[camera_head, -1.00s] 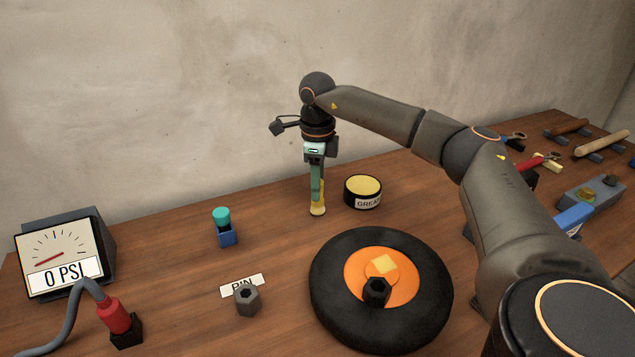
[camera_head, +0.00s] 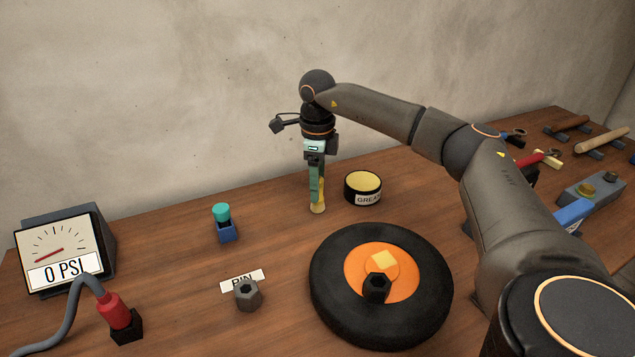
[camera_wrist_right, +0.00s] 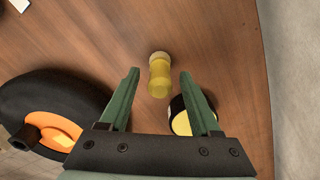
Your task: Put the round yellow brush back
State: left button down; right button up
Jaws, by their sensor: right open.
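The round yellow brush (camera_head: 319,207) stands upright on the wooden table, left of the grease tin, with a pale lower end. In the right wrist view the brush (camera_wrist_right: 159,76) lies between and just beyond the two green fingertips, with gaps on both sides. My right gripper (camera_head: 317,198) points down over the brush, and its fingers hide part of it in the head view. The right gripper (camera_wrist_right: 158,80) is open and holds nothing. The grease tin (camera_head: 362,199) is black with a yellow top, close to the right finger. My left gripper is not in view.
A black wheel with an orange hub (camera_head: 330,318) lies in front. A grey nut (camera_head: 247,295) sits by a PIN label. A teal-capped blue piece (camera_head: 227,233) and a pressure gauge (camera_head: 60,255) stand to the left. Several tools lie at the right, behind my arm.

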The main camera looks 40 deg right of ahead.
jog(key=shift+f+b, duration=0.2)
jog(key=shift+b, duration=0.15)
pick_arm(q)
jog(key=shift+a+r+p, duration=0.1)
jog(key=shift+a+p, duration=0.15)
jog(key=shift+p, duration=0.55)
pick_arm(e)
notch_tip(320, 180, up, 13)
jog(key=a, duration=0.1)
jog(key=shift+w, duration=0.3)
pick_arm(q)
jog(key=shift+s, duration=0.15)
pick_arm(e)
jog(key=shift+s+f, duration=0.1)
